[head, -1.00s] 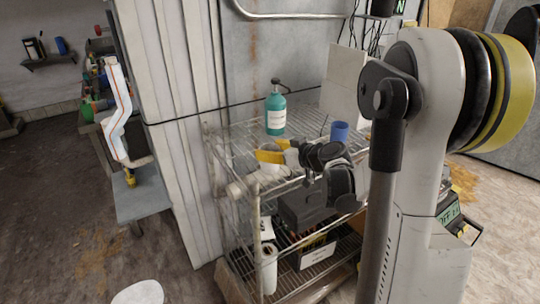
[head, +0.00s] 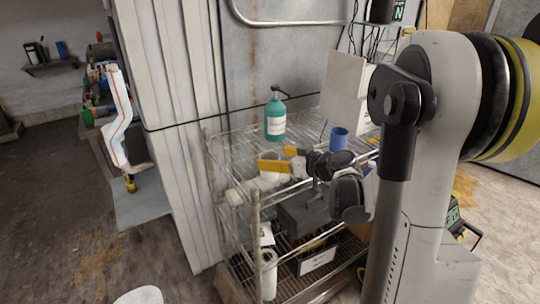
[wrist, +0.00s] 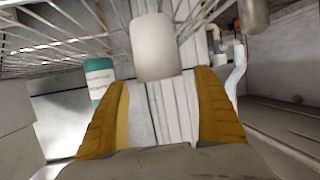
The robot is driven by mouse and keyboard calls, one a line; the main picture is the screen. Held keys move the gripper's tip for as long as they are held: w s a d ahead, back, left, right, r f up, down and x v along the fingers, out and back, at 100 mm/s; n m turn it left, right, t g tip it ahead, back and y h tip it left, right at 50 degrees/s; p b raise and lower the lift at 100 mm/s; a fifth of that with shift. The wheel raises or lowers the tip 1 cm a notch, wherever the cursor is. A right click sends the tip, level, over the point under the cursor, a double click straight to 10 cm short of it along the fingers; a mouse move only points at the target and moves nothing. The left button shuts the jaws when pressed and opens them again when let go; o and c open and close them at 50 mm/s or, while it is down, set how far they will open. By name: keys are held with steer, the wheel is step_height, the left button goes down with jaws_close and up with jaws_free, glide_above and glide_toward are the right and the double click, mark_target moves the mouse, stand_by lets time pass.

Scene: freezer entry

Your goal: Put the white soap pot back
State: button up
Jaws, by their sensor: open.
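The white soap pot (wrist: 153,48) shows in the wrist view just beyond and between my yellow fingertips, with a gap to each finger. In the head view, a small white shape (head: 271,176) by the yellow fingers on the wire shelf seems to be this pot, partly covered by a finger. My gripper (head: 281,158) is open at the top shelf's front left; it also shows in the wrist view (wrist: 163,80). Whether the pot rests on the shelf is hard to tell.
A teal pump bottle (head: 276,122) stands behind my gripper on the wire rack (head: 228,152); it also shows in the wrist view (wrist: 100,78). A blue cup (head: 339,138) is to the right.

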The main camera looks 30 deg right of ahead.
steer(key=p+v, duration=0.2)
steer(key=v, duration=0.7)
steer(key=s+a+g, duration=0.4)
steer(key=a, duration=0.9)
steer(key=s+a+m+g+h, duration=0.1)
steer(key=s+a, duration=0.3)
steer(key=s, duration=0.2)
steer(key=s+a+r+m+g+h, duration=0.1)
steer(key=s+a+h, duration=0.1)
steer(key=s, duration=0.4)
steer(key=shift+s+a+m, duration=0.3)
steer(key=shift+s+a, duration=0.05)
steer(key=shift+a, duration=0.5)
